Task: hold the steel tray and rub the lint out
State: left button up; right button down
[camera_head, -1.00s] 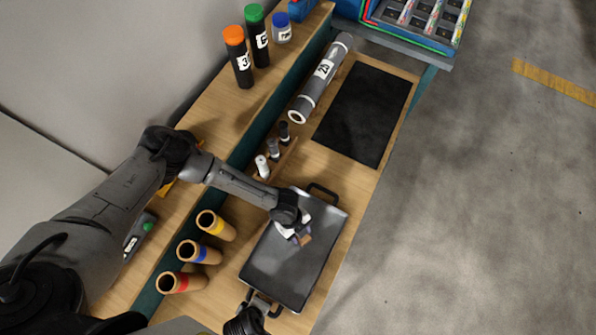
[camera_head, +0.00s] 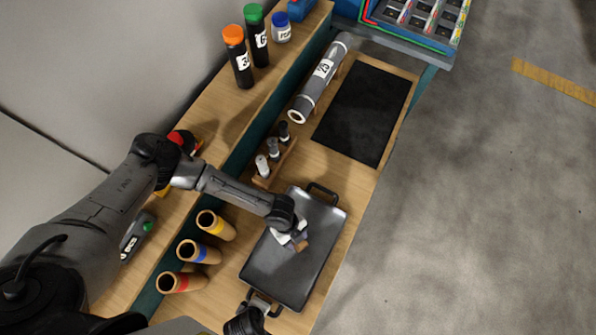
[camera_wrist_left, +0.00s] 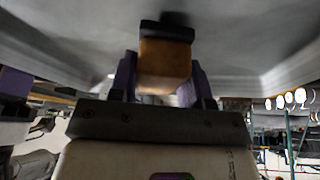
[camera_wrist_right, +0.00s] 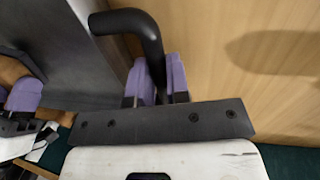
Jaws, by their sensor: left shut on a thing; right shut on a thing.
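The steel tray (camera_head: 278,268) lies tilted across the picture on the wooden bench, with a dark handle at each end. My left gripper (camera_head: 297,242) is shut on a wooden block (camera_head: 303,246) over the upper part of the tray. In the left wrist view the block (camera_wrist_left: 165,62) has a dark face against or very near the tray surface (camera_wrist_left: 75,30); I cannot tell if it touches. My right gripper (camera_wrist_right: 155,85) is shut on the tray's near black handle (camera_wrist_right: 148,35). I cannot make out any lint on the tray.
Three cardboard tubes (camera_head: 210,253) stand left of the tray. Small vials in a rack (camera_head: 272,148) and a grey roll (camera_head: 320,80) lie beyond it. A black mat (camera_head: 365,112) covers the far bench. Capped bottles (camera_head: 237,58) stand on the upper shelf. The bench edge is right of the tray.

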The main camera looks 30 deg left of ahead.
pick_arm(q)
jog(key=shift+w+r, duration=0.1)
jog(key=shift+r, duration=3.55)
pick_arm(e)
jog(key=c, duration=1)
grip_release()
